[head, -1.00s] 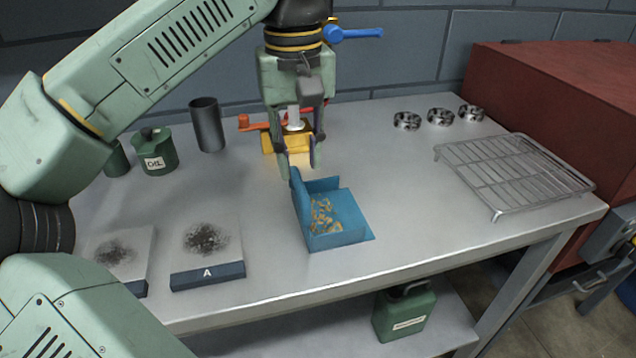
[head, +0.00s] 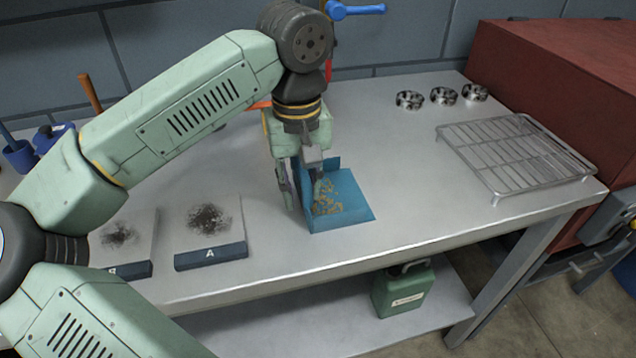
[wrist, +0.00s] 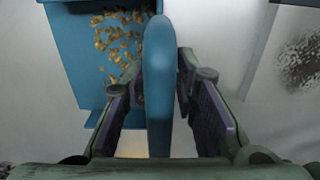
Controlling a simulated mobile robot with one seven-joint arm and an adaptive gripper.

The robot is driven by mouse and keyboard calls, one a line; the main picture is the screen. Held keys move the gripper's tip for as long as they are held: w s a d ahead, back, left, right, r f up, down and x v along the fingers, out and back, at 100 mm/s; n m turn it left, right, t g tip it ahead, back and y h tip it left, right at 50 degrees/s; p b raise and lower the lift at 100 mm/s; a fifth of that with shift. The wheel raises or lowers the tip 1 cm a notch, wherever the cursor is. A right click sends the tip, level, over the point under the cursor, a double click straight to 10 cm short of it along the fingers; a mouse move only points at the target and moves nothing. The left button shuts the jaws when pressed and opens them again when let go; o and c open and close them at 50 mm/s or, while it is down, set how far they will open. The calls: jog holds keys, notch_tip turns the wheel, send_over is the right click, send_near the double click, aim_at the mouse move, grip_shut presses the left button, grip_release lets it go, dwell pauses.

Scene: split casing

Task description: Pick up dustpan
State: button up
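The blue dustpan (head: 352,212) lies on the grey bench, with yellowish chips in its pan. It also shows in the wrist view (wrist: 75,60), where its long upright blue part, which looks like the handle (wrist: 159,90), runs between my fingers. My gripper (head: 304,203) is lowered over the dustpan's left side, and it also shows in the wrist view (wrist: 163,75). One finger is on each side of the blue part. The fingers are open, with narrow gaps showing beside it. In the head view my fingers hide part of the dustpan.
Two sooty plates, one marked A (head: 208,222), lie to the left. A wire rack (head: 515,155) and several metal rings (head: 443,96) are to the right, beside a red box (head: 560,95). A green canister (head: 403,290) stands on the lower shelf. The bench between dustpan and rack is clear.

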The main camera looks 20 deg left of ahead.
jog(key=shift+c, duration=0.4)
grip_shut()
dwell(0.4)
